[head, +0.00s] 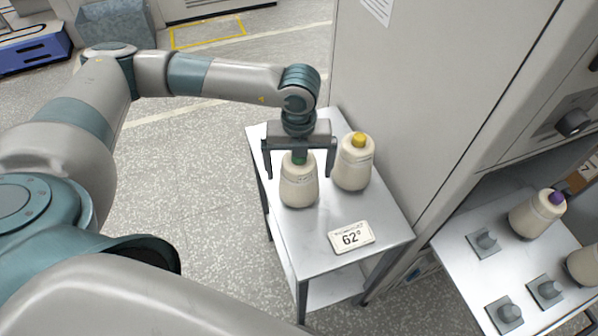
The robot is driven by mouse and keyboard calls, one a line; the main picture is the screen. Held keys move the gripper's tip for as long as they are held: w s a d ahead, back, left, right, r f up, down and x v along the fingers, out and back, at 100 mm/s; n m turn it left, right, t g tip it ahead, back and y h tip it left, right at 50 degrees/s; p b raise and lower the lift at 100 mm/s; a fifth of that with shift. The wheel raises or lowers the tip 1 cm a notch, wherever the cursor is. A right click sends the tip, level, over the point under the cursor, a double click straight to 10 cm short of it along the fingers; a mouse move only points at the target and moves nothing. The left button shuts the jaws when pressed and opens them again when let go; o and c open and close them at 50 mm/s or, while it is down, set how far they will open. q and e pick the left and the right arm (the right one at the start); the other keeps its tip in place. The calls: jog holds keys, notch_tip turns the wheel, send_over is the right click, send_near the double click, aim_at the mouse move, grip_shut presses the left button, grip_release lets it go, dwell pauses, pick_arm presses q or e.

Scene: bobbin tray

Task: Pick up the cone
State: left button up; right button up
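Two cream yarn cones stand upright on a small metal side table (305,251). One cone (299,188) has a green top and the other cone (352,170) has a yellow top. My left gripper (298,176) is open, pointing down over the green-topped cone, with one finger on each side of its top. The fingers look apart from the cone. The right finger is close to the yellow-topped cone. On the tray at the right, a purple-topped cone (532,217) leans to one side, and another cone (584,265) is cut off by the frame edge. My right gripper is out of view.
A sign reading 62° (351,237) lies at the table's front. A tall grey cabinet (420,90) stands close along the table's right side. The tray (462,262) has several empty peg blocks (485,241). Open floor lies left of the table.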

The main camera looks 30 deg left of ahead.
pick_arm(q)
jog(key=shift+f, duration=1.2)
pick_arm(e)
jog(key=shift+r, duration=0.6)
pick_arm(q)
jog(key=c, duration=1.4)
jog(key=shift+r, duration=0.1)
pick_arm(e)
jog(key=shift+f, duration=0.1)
